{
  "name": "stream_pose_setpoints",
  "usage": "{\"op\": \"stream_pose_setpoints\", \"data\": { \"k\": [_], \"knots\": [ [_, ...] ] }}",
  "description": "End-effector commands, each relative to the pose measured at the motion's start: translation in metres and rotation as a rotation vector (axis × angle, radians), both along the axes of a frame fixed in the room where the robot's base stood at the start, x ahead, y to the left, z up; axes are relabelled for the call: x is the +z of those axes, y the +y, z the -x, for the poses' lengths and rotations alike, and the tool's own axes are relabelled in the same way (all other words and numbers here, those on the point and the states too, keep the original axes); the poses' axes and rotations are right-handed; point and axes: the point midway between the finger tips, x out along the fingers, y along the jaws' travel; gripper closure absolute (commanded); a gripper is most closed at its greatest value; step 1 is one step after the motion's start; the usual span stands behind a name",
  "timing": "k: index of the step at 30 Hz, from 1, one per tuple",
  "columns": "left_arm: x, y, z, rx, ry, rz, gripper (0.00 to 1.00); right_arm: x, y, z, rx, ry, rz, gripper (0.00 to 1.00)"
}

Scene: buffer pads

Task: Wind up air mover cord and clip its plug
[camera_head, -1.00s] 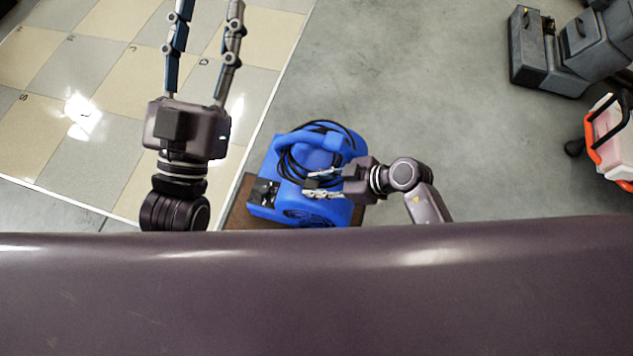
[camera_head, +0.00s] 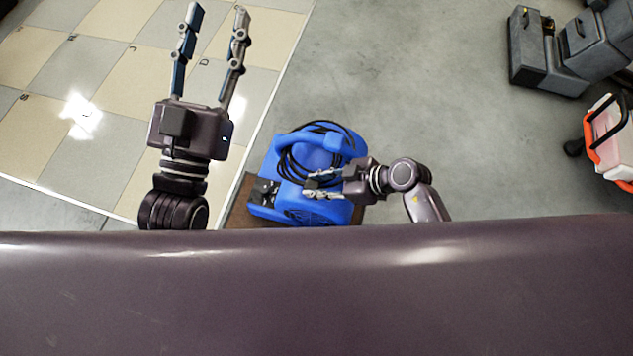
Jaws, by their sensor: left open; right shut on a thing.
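The blue air mover (camera_head: 326,141) sits below and in front of me. Its black cord (camera_head: 286,160) lies in loops around the top of the blue housing. My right gripper (camera_head: 309,184) reaches in from the right, low over the housing beside the loops. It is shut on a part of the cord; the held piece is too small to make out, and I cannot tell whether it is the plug. The plug and its clip cannot be picked out. My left gripper (camera_head: 213,55) is open and empty, pointing away over the tiled floor, left of the air mover.
The air mover rests on a brown surface (camera_head: 239,212). Grey cases (camera_head: 560,50) and an orange-and-black wheeled item (camera_head: 606,140) stand at the right. The concrete floor between them is clear. My own dark body fills the bottom.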

Motion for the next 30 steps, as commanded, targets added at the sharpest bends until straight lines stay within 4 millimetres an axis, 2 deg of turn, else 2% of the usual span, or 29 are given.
{"op": "stream_pose_setpoints", "data": {
  "k": [30],
  "knots": [
    [-0.028, 0.002, -0.008, 0.009, 0.13, -0.036, 0.59, -0.001, 0.0, 0.0, 0.0, 0.0, -0.001, 1.0]
  ]
}}
